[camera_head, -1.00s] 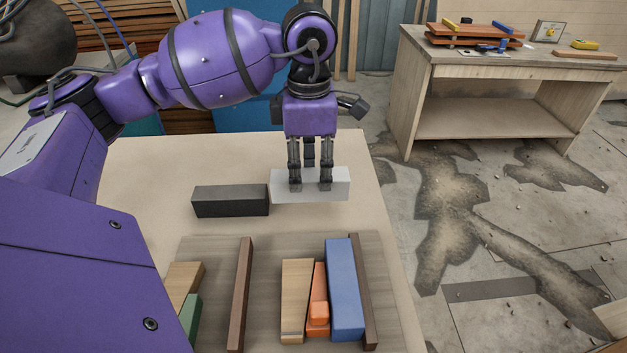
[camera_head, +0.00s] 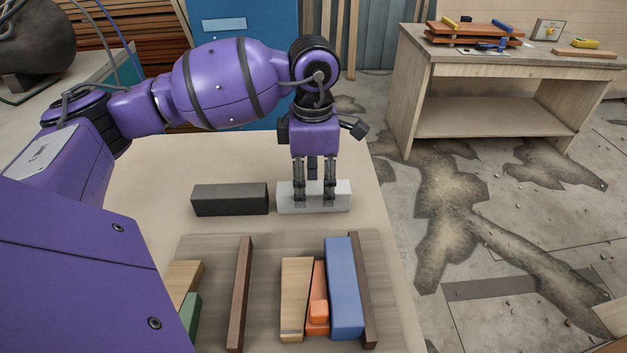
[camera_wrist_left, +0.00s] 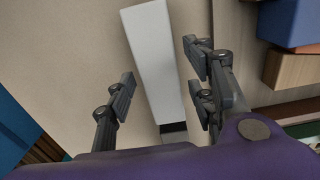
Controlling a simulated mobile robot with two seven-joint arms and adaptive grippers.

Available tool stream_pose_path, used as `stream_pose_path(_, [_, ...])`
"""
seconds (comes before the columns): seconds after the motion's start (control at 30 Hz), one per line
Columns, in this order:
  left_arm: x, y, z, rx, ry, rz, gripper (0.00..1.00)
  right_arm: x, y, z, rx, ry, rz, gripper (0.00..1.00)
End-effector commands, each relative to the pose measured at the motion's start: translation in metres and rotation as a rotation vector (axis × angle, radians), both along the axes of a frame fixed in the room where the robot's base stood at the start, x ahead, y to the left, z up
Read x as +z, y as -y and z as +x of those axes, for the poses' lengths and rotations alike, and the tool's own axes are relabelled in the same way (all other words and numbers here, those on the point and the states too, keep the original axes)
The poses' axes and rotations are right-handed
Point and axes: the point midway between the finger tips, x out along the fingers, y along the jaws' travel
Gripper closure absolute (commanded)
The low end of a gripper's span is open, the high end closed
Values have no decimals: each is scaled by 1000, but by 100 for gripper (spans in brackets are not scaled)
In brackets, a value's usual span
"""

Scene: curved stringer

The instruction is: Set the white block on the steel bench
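The white block (camera_head: 287,199) lies on the beige-topped table (camera_head: 150,165), to the right of a dark grey block (camera_head: 230,200). My left gripper (camera_head: 315,198) points down over the white block, with its fingers on either side of it. In the left wrist view the white block (camera_wrist_left: 155,60) lies between the fingers of my left gripper (camera_wrist_left: 160,82), with narrow gaps on both sides, so it looks open around the block. No surface here is clearly steel. My right gripper is out of view.
A wooden board (camera_head: 215,270) in front holds brown rails, a blue block (camera_head: 344,290), an orange piece (camera_head: 317,310) and wooden pieces. A wooden workbench (camera_head: 500,75) with tools stands at the back right. A pale table (camera_head: 20,140) shows at the left.

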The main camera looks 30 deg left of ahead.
Motion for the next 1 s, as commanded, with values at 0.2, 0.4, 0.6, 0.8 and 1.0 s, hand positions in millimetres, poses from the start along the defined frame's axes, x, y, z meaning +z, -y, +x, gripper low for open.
stream_pose_path(0.2, [0, 0, 0, 0, 0, 0, 47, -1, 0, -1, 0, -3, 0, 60])
stream_pose_path(0.4, [12, 0, 1, 0, 4, -1, 47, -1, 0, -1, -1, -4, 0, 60])
stream_pose_path(0.6, [50, 0, 2, 0, 6, -1, 47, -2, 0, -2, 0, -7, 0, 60])
stream_pose_path(0.8, [93, 0, 1, 1, 5, -1, 47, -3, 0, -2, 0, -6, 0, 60])
stream_pose_path(1.0, [118, 1, 1, 0, 2, -1, 47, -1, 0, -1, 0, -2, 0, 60])
